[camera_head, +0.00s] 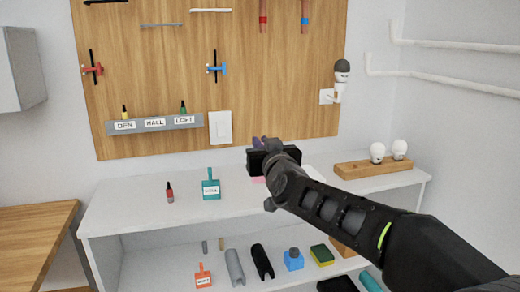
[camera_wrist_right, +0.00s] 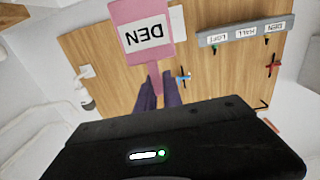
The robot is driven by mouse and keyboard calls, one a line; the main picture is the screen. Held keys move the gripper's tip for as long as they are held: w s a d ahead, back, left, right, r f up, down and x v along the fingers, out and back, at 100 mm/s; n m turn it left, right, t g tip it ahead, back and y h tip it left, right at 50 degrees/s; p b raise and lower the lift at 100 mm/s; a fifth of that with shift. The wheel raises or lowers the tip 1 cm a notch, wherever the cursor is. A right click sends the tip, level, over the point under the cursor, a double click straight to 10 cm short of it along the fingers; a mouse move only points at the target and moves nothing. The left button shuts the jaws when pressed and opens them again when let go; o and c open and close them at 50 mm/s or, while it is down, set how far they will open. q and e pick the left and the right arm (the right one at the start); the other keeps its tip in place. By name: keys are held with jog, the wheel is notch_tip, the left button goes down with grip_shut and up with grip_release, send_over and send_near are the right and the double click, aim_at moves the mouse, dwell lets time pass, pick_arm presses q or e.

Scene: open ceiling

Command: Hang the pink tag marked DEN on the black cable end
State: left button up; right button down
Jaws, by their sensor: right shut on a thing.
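The pink tag marked DEN (camera_wrist_right: 142,32) is held by its narrow end between the purple fingers of my right gripper (camera_wrist_right: 158,90); it appears upside down in the right wrist view. In the head view, my right gripper (camera_head: 262,142) is in front of the board's lower edge, with a bit of pink tag (camera_head: 258,179) showing below it. A label rail (camera_head: 190,123) reads DEN, HALL, LOFT. Small upright pieces stand at it, one black and yellow (camera_head: 124,111) above DEN, one black and green (camera_head: 183,107) above LOFT. I cannot tell which is the black cable end. My left gripper is out of view.
A teal tag (camera_head: 211,189) and a red-and-black piece (camera_head: 170,193) stand on the white shelf top (camera_head: 130,205). An orange tag (camera_head: 203,278) is on the lower shelf.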

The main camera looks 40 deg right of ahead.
jog(key=w+a+f+n+y, duration=0.1)
jog(key=w+a+f, duration=0.1)
jog(key=a+f, duration=0.3)
jog(key=w+a+f+n+y, duration=0.1)
jog(key=a+f, duration=0.4)
jog(key=f, duration=0.5)
jog(key=w+a+f+t+y, duration=0.1)
jog(key=w+a+f+y, duration=0.1)
jog(key=a+f, duration=0.2)
jog(key=shift+w+a+f+n, duration=0.15)
jog(key=shift+f, duration=0.45)
jog(key=shift+w+a+f+n, duration=0.1)
jog(key=shift+f, duration=0.55)
jog(key=shift+w+a+f+n, duration=0.15)
jog(key=shift+f, duration=0.45)
jog(key=s+a+f+n+y, duration=0.1)
jog(key=s+a+f+y, duration=0.1)
jog(key=a+f, duration=0.7)
notch_tip(320, 180, down, 3)
jog(key=shift+s+a+f+n+y, duration=0.1)
jog(key=shift+s+a+n+y, duration=0.05)
jog(key=shift+n+y, duration=0.2)
